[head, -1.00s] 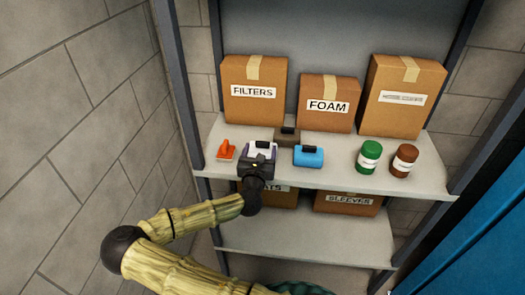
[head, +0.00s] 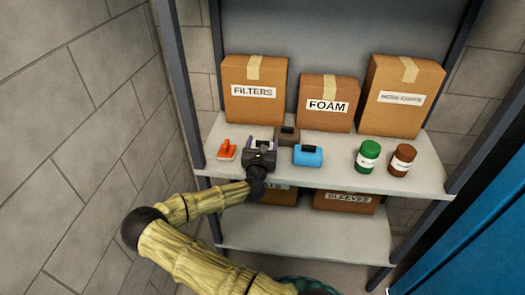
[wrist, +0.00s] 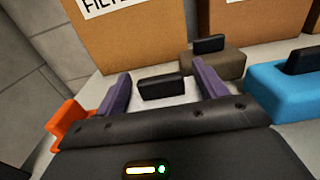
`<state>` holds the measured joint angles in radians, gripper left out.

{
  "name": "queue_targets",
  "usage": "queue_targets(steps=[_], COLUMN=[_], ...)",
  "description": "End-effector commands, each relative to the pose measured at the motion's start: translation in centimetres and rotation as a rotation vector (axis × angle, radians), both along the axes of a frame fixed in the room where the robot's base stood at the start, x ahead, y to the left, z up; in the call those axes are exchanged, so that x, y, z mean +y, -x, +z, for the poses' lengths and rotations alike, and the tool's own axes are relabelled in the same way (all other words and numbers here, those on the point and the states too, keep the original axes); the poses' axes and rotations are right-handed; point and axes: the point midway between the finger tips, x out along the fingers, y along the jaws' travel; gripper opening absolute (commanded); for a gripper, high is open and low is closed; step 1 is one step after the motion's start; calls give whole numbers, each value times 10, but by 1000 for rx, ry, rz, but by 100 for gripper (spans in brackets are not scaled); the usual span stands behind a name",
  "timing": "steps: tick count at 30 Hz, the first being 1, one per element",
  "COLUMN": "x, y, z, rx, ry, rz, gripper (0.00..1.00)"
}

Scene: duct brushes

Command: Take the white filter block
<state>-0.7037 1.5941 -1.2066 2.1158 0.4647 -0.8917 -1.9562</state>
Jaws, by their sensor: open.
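The white filter block (wrist: 180,98) has a black handle on top and sits on the upper shelf. In the wrist view its near part is hidden by my gripper's body. My gripper (wrist: 162,80) is open, with its two purple fingers on either side of the block's handle. I cannot tell whether they touch the block. In the head view, my gripper (head: 260,143) mostly covers the block on the shelf.
An orange block (head: 227,149) stands close on the left. A brown block (head: 287,137) is just behind right, and a blue block (head: 308,157) is right. Cartons line the back, including the FILTERS box (head: 255,105). Green (head: 367,155) and brown (head: 402,160) jars stand farther right.

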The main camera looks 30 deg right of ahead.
Motion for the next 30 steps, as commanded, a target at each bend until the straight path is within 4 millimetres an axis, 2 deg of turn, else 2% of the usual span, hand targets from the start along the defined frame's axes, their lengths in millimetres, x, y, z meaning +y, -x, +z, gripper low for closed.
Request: queue_targets(steps=[9,11,17,25,30], x=[0,0,0,0,0], y=[0,0,0,0,0], z=[0,0,0,2,14], rx=[0,0,0,-1,-4], ry=[0,0,0,0,-1], rz=[0,0,0,0,0], gripper=[71,61,22,22,22])
